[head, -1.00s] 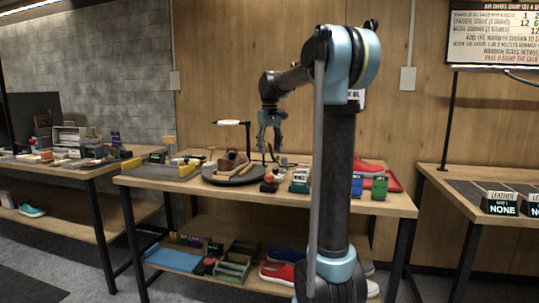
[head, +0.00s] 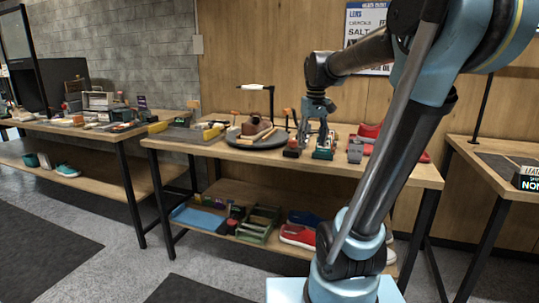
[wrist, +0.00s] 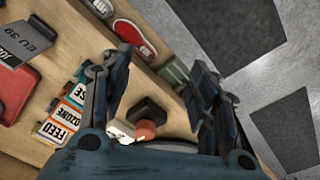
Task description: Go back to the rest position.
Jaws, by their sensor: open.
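My gripper (head: 317,138) hangs from my bent arm over the right half of the middle bench (head: 205,150), fingers pointing down. In the wrist view my gripper (wrist: 160,68) has its two dark fingers spread wide apart with nothing held between them. A dark block with a red-orange round part (wrist: 146,128) shows below, between the finger bases. It seems to rest on the bench top, apart from the fingers. Small labelled boxes (wrist: 67,112) stand beside the left finger. How high the fingertips are above the bench is hard to tell.
A dark round turntable (head: 257,140) with a brown object stands left of my gripper. Shoes and trays fill the lower shelf, including a red sneaker (wrist: 136,38). Grey floor (head: 95,215) is open at the front left.

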